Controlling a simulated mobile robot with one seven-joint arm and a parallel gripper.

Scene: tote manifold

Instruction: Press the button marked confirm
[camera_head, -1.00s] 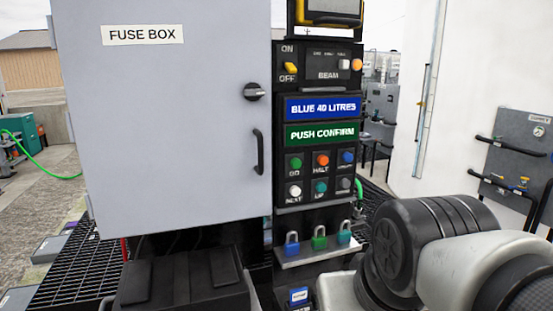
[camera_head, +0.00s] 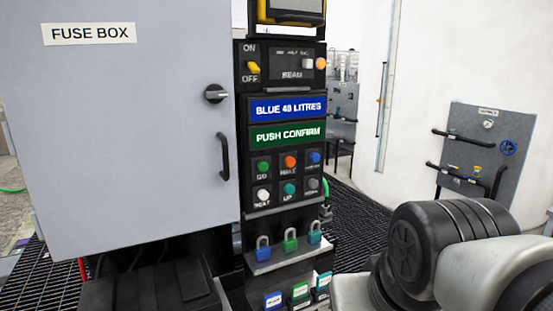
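The control panel (camera_head: 285,215) stands right of the grey fuse box. Its upper button row has a green button marked GO (camera_head: 263,167), an orange one marked HALT (camera_head: 290,161) and a blue button (camera_head: 314,158) with a longer label too small to read. Its lower row has a white button (camera_head: 263,195), a teal one marked UP (camera_head: 289,188) and a grey button (camera_head: 313,184) with a blurred label. I cannot tell for certain which is marked confirm. A green display (camera_head: 288,136) reads PUSH CONFIRM. My gripper is out of view; only part of my arm shows at lower right.
The fuse box (camera_head: 120,150) has a handle and a knob. Above the buttons are a blue display (camera_head: 288,108) reading BLUE 40 LITRES and a yellow switch (camera_head: 254,69). Padlocks (camera_head: 290,241) sit on a ledge below. Black grating (camera_head: 365,212) lies right of the panel.

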